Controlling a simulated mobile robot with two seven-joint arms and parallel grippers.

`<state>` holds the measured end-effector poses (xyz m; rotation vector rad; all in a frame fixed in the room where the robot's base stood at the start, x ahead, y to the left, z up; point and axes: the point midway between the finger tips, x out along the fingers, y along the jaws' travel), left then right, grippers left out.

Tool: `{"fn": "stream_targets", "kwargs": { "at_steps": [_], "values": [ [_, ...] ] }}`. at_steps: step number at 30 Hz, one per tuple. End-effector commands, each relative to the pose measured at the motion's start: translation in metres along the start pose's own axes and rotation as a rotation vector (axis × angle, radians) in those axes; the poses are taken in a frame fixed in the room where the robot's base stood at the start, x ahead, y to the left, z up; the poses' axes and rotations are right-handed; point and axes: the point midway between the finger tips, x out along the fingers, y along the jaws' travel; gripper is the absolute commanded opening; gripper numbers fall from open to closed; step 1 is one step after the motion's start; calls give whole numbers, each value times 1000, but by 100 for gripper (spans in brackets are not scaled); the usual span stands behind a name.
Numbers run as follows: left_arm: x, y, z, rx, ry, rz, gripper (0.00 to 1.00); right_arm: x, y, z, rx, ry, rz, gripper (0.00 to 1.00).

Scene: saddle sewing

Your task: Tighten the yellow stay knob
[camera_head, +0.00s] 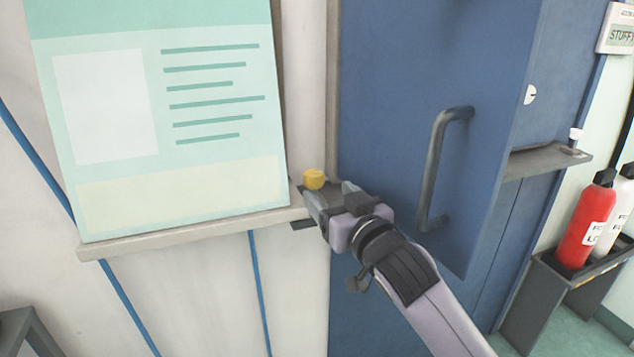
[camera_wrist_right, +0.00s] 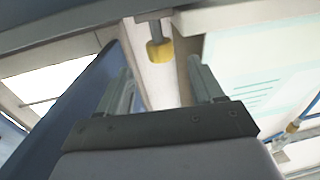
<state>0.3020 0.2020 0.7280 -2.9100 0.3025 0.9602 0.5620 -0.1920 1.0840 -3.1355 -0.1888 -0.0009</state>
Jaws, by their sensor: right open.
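The yellow stay knob (camera_head: 314,179) shows in the head view beside the right end of the poster ledge, next to the blue door. In the right wrist view the yellow knob (camera_wrist_right: 160,50) sits at the end of a short grey stem. My right gripper (camera_head: 322,193) is at the knob in the head view, its fingers partly overlapping there. In the right wrist view my right gripper (camera_wrist_right: 160,68) is open, and the knob appears just past the fingertips, between their lines. I cannot tell whether they touch it. My left gripper is out of view.
The blue door (camera_head: 400,120) with a grey handle (camera_head: 438,165) is right of the knob. A poster (camera_head: 165,110) stands on a ledge (camera_head: 190,232) to the left. A red extinguisher (camera_head: 586,225) stands in a holder at far right. Another small yellow part (camera_wrist_right: 292,127) shows in the wrist view.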

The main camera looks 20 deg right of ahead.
Motion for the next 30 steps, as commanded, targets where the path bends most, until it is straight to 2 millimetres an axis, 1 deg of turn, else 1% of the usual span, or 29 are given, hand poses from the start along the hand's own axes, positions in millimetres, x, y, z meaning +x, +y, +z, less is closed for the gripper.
{"fn": "stream_targets", "kwargs": {
  "at_steps": [9,15,20,28,29,30],
  "values": [
    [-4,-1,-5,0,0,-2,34,39,0,-1,-1,0,0,67],
    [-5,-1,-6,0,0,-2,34,57,0,0,-1,0,-1,67],
    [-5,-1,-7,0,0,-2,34,63,0,1,-1,-1,-1,67],
    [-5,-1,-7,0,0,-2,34,63,0,1,0,-1,-1,67],
    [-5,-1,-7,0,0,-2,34,63,0,1,0,-1,-1,60],
    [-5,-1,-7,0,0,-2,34,63,0,1,0,-1,-1,47]
  ]
}}
